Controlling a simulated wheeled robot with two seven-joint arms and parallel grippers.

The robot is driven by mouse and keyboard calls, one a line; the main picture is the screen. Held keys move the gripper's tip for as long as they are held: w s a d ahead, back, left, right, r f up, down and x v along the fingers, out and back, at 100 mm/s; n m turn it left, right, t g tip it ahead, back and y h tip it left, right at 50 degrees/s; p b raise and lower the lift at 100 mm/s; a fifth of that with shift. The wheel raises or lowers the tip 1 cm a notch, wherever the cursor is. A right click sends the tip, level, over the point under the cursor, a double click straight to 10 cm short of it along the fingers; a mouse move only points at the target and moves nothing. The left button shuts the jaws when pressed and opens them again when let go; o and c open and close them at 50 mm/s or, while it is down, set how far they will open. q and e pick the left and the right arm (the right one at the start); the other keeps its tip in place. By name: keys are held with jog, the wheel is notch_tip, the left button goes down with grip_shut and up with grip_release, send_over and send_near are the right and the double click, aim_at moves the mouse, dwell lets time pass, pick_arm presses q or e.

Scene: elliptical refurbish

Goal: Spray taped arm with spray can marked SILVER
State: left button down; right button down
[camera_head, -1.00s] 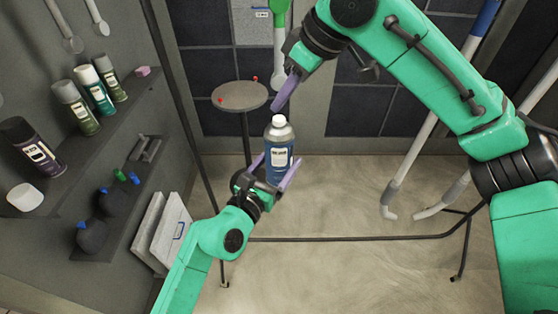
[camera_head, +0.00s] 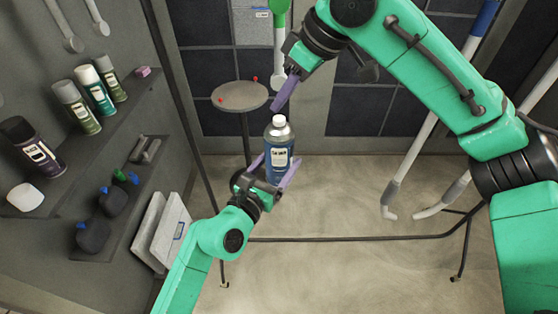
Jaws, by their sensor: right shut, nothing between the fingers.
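A blue spray can (camera_head: 279,152) with a white cap and a pale label stands upright between the purple fingers of my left gripper (camera_head: 275,172), which is shut on it. The label text is too small to read. My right gripper (camera_head: 283,92) is shut and empty, a little above the can's cap in the picture and apart from it.
A shelf (camera_head: 50,185) on the left holds several spray cans (camera_head: 77,106) and a white cap (camera_head: 25,196). A lower shelf holds dark bottles (camera_head: 93,236). A small round table (camera_head: 240,96) stands behind. White poles (camera_head: 415,155) lean at right.

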jog(key=shift+f, duration=0.25)
dwell(0.4)
pick_arm(q)
jog(key=shift+r, duration=0.1)
pick_arm(e)
jog(key=shift+f, duration=0.85)
pick_arm(q)
jog(key=shift+r, duration=0.1)
pick_arm(e)
jog(key=shift+r, duration=2.55)
